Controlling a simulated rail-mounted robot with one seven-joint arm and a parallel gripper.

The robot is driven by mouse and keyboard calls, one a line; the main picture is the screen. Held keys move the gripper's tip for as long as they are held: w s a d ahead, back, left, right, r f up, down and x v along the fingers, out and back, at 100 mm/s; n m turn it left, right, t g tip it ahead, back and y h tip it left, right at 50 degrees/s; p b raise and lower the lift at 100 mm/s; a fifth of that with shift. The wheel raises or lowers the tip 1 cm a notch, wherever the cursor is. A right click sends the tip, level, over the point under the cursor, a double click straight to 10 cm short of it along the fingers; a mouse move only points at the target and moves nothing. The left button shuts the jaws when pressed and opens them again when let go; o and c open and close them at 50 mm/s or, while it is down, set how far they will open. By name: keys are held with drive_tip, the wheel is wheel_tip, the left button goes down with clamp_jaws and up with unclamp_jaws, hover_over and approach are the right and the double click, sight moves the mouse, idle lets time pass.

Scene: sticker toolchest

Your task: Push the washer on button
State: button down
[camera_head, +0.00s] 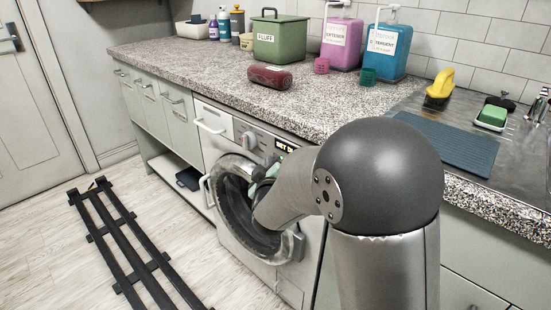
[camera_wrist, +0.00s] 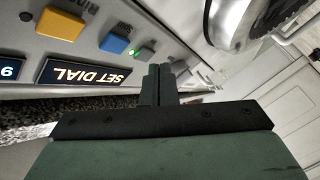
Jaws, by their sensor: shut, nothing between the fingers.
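The front-loading washer (camera_head: 240,252) stands under the counter in the head view. Its round door is closed or nearly so; my arm covers part of it. The panel carries a dial (camera_head: 249,141) and a lit display (camera_head: 283,145). In the wrist view, the display (camera_wrist: 90,74) reads SET DIAL upside down. A blue button (camera_wrist: 114,44), a yellow button (camera_wrist: 61,23) and a small green light (camera_wrist: 133,50) show there. My gripper (camera_wrist: 160,70) is shut and empty, close to the panel just right of the green light. Contact cannot be told.
The counter (camera_head: 215,65) above holds a green FLUFF box (camera_head: 280,45), a red bottle (camera_head: 270,77), and pink (camera_head: 341,45) and blue (camera_head: 387,52) dispensers. A sink area with a drying mat (camera_head: 447,143) lies right. The floor at left has a black rail (camera_head: 125,245).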

drive_tip(key=shift+s+a, duration=0.1)
drive_tip(key=s+a, duration=0.4)
drive_tip(key=shift+p, duration=0.35)
idle(0.3)
